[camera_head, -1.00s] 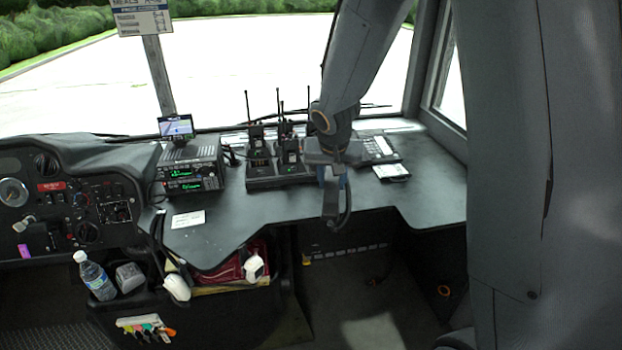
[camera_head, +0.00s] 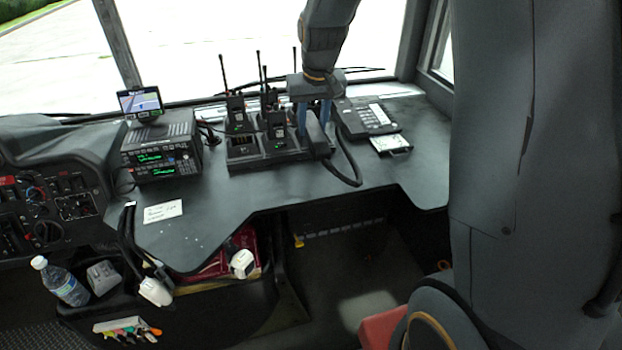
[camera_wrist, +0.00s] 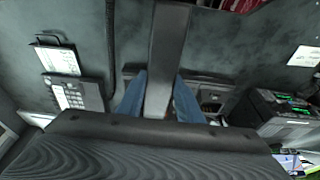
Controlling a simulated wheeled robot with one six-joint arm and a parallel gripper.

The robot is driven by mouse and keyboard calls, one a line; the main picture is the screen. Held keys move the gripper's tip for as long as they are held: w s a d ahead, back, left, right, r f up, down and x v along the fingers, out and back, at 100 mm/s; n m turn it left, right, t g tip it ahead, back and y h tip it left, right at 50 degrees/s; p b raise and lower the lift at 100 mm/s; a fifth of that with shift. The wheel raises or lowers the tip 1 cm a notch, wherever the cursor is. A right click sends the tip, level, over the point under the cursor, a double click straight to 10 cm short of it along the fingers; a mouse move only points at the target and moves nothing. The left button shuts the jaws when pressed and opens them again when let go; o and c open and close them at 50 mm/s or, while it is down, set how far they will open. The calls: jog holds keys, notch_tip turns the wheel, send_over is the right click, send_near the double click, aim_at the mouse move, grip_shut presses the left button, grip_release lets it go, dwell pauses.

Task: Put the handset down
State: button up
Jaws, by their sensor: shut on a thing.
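The dark handset (camera_head: 318,138) is between the blue fingers of my gripper (camera_head: 313,117), which is shut on it. In the wrist view the handset (camera_wrist: 168,55) runs lengthwise away from the camera between the two fingers (camera_wrist: 160,98). Its black cord (camera_head: 350,163) loops to the right. The desk phone base (camera_head: 368,118), with a light keypad, lies on the dash just right of the handset. The base also shows at left in the wrist view (camera_wrist: 78,95). I cannot tell whether the handset touches the dash.
A charger rack (camera_head: 262,158) with several upright radios stands just left of my gripper. A radio unit (camera_head: 160,155) with a small screen (camera_head: 140,103) is further left. A clipped white pad (camera_head: 390,143) lies before the phone base. The dash front (camera_head: 240,195) is mostly clear.

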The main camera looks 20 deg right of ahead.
notch_tip(320, 180, down, 10)
jog(key=shift+a+r+p, duration=0.1)
jog(key=shift+r+p, duration=0.05)
jog(key=shift+p, duration=0.9)
jog(key=shift+f, duration=0.4)
jog(key=o, duration=1.1)
jog(key=shift+o, duration=0.2)
